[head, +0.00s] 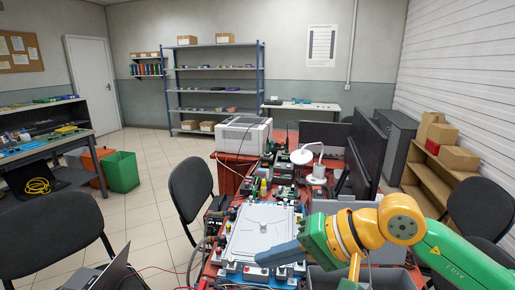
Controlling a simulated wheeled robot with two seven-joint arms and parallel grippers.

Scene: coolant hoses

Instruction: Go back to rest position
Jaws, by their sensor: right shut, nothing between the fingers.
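My right arm comes in from the right, green and yellow. Its grey gripper (264,258) points left, shut and empty, over the front part of a pale grey plate (262,228). The plate lies on a blue base (232,267) on the red-topped table. I cannot tell how high the gripper is above the plate. My left gripper is out of view. No coolant hose can be told apart clearly among the cables and small parts.
Small devices and a white lamp (318,172) crowd the table behind the plate. Dark monitors (365,150) stand to the right, a white printer (243,134) at the back. A chair (191,192) and a laptop (105,272) are at the left. Tiled floor is free further left.

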